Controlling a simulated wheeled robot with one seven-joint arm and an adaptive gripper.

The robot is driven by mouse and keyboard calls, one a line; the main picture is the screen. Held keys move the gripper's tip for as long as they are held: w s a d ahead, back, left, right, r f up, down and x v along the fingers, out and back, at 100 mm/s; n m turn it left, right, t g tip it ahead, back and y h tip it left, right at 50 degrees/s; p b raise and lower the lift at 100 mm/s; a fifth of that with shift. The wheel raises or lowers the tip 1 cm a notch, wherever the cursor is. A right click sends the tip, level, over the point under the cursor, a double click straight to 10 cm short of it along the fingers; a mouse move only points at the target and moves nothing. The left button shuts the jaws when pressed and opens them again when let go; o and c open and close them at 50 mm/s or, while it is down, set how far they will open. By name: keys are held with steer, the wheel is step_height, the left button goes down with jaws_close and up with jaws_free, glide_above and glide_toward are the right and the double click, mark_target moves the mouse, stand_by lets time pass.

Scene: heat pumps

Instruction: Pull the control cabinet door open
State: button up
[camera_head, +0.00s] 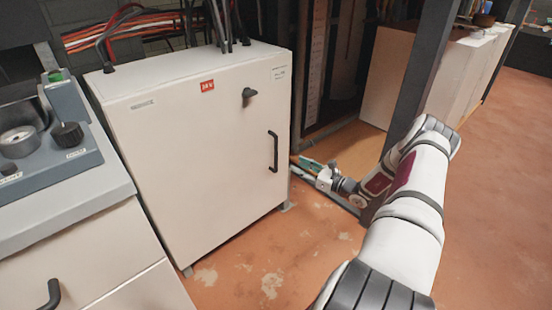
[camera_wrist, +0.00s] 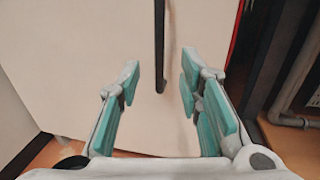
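The control cabinet (camera_head: 190,150) is a white box with a red label, and its front door looks shut. A black vertical handle (camera_head: 272,151) sits at the right side of the door, with a dark knob (camera_head: 249,94) above it. My gripper (camera_head: 306,164) is just right of the cabinet's front edge in the head view. In the wrist view my gripper (camera_wrist: 160,88) is open, its teal-padded fingers apart. The black handle (camera_wrist: 159,50) stands between and beyond the fingertips there, and I see no contact. The door (camera_wrist: 80,60) fills much of that view.
A grey console (camera_head: 50,130) with knobs stands on a white drawer unit left of the cabinet. A dark post (camera_head: 420,75) rises behind my arm. Cables (camera_head: 222,25) enter the cabinet's top. The reddish floor (camera_head: 270,260) before the cabinet is clear.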

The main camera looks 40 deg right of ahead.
steer(key=b, duration=0.3)
glide_above(276, 172)
steer(key=shift+w+d, duration=0.3)
jaws_close()
